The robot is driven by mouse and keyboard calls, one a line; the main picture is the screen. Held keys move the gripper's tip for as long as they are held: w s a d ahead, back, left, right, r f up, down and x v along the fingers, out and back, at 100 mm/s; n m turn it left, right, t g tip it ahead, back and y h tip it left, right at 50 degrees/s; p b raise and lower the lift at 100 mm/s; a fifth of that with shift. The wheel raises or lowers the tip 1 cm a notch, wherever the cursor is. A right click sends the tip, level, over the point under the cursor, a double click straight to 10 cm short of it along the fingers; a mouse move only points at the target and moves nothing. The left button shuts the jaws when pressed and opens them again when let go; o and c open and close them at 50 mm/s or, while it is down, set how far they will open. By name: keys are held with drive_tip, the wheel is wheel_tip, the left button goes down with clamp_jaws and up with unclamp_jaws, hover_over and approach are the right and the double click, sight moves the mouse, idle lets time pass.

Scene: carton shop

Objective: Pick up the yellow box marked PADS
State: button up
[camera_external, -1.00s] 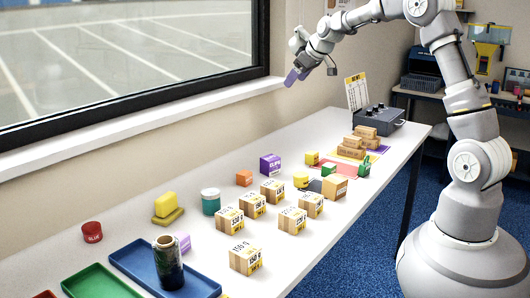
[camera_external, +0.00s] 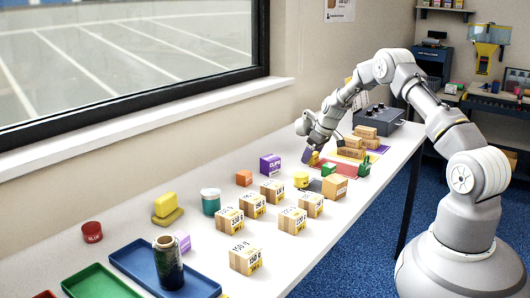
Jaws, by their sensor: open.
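A small yellow box (camera_external: 315,159) sits at the left end of the red mat (camera_external: 345,172). It is partly hidden behind my gripper, and I cannot read its marking. My gripper (camera_external: 308,157) points down, with its purple fingers at the left side of this box. It looks open, and I cannot tell whether the fingers touch or surround the box. Another small yellow item (camera_external: 301,179) stands nearer, beside a dark mat; its lettering is too small to read.
A purple box (camera_external: 270,164) stands left of my gripper. A green item (camera_external: 329,169) and stacked brown cartons (camera_external: 351,153) stand to the right. The window wall runs along the far side.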

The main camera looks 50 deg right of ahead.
drive_tip(key=shift+c, duration=0.2)
drive_tip(key=c, duration=1)
